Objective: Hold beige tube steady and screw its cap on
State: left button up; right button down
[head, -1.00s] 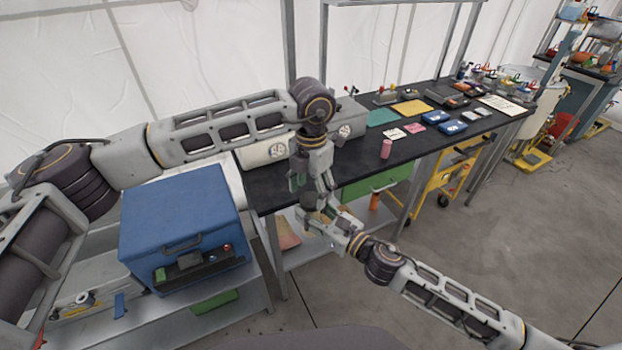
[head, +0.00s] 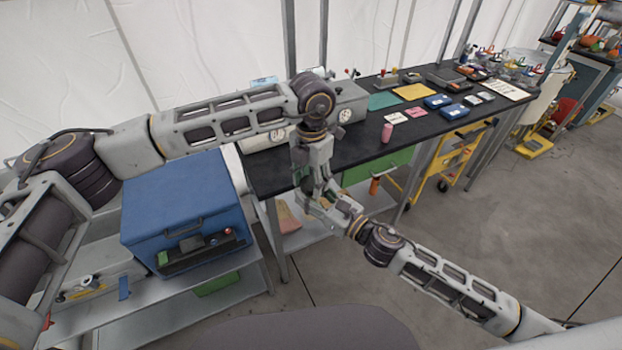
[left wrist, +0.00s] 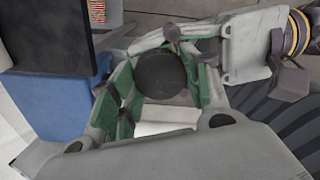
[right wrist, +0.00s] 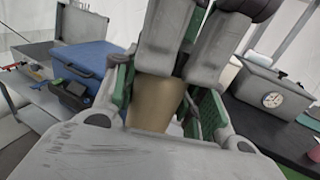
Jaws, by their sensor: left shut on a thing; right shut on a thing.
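The beige tube (right wrist: 155,102) stands between the green-padded fingers of my right gripper (right wrist: 160,110), which is shut on it. A dark round cap (left wrist: 160,74) sits between the green pads of my left gripper (left wrist: 160,85), which is shut on it. In the right wrist view the left gripper's fingers come down just above the tube's upper end, and the joint between cap and tube is hidden. In the head view the left gripper (head: 307,182) is above the right gripper (head: 326,203); they nearly touch, and tube and cap are mostly hidden.
A black-topped workbench (head: 350,165) lies behind the grippers, with a pink cylinder (head: 387,132) near its front edge and a grey box with a dial (head: 345,115). A blue case (head: 180,205) stands on a metal shelf at left.

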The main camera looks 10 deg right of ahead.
pick_arm(q)
jog(key=shift+c, duration=0.5)
jog(key=m, duration=0.5)
jog(key=shift+w+a+m, duration=0.1)
jog(key=shift+m, duration=0.2)
jog(key=o, duration=1.2)
jog(key=shift+r, duration=0.15)
jog(key=shift+r, duration=5.85)
jog(key=shift+d, duration=0.2)
